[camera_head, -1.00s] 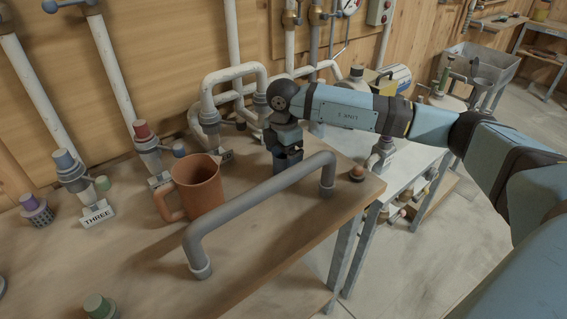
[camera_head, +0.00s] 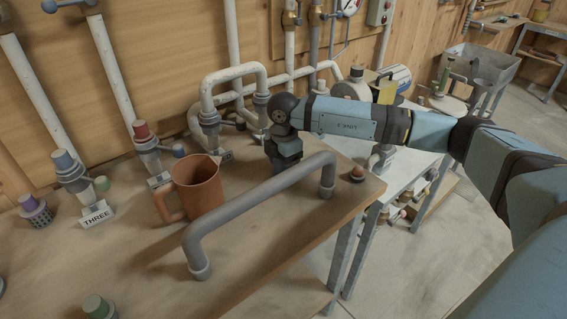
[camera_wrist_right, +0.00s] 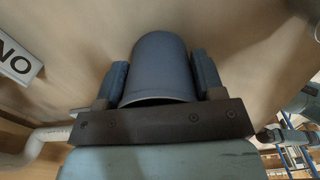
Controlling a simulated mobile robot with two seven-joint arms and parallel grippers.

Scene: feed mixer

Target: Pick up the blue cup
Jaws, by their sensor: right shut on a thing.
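The blue cup (camera_wrist_right: 160,68) is between the two fingers of my right gripper in the right wrist view, with a finger against each side. My right gripper (camera_wrist_right: 163,82) is shut on it. In the head view my right gripper (camera_head: 287,164) points down at the tabletop, behind the grey pipe handrail, and hides most or all of the cup. I cannot tell whether the cup touches the table. My left gripper is not in view.
An orange mug (camera_head: 198,188) stands left of my right gripper. A grey bent rail (camera_head: 260,205) rises from the wooden table (camera_head: 150,260) in front. White pipes (camera_head: 235,75) stand behind. A small brown knob (camera_head: 357,173) is to the right.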

